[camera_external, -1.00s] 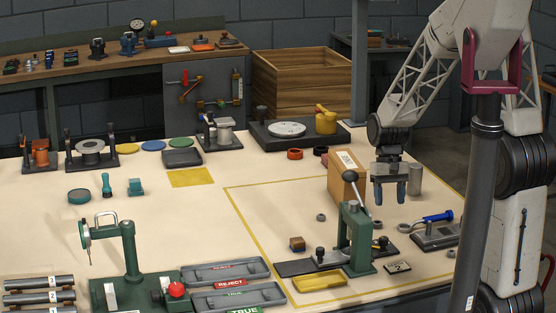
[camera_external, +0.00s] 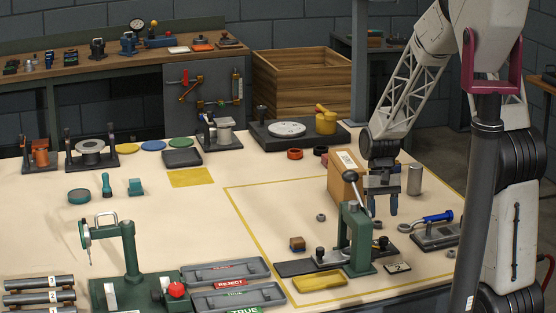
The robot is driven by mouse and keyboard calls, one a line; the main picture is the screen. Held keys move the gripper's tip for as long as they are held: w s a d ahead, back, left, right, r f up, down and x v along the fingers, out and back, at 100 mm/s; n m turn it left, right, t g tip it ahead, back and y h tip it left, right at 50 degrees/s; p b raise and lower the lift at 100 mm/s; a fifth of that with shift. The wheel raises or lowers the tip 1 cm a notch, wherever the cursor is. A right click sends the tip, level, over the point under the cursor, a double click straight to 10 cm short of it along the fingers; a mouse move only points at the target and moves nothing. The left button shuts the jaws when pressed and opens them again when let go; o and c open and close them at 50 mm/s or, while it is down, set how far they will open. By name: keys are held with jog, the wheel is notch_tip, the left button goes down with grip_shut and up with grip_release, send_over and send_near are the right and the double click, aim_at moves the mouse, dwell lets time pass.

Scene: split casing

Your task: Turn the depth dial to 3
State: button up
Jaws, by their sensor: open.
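A green press (camera_external: 356,238) with a ball-topped lever (camera_external: 356,188) stands at the right front of the table, inside the yellow outline. I cannot make out a dial marked for depth on it at this size. A small dark plate with a pale number, seemingly 2 (camera_external: 398,267), lies at the right of its base. My gripper (camera_external: 382,206) points down, open and empty, just behind and to the right of the press head. The press lever partly overlaps it in the picture, and I cannot tell the exact gap.
A cardboard box (camera_external: 342,180) stands left of my gripper and a grey cylinder (camera_external: 414,180) right of it. A blue-handled tool on a dark base (camera_external: 436,232) lies further right. A green stand with a round gauge (camera_external: 128,245) is at front left.

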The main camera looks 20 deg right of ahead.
aim_at(384, 237)
jog(key=shift+x, duration=3.7)
jog(key=c, duration=0.9)
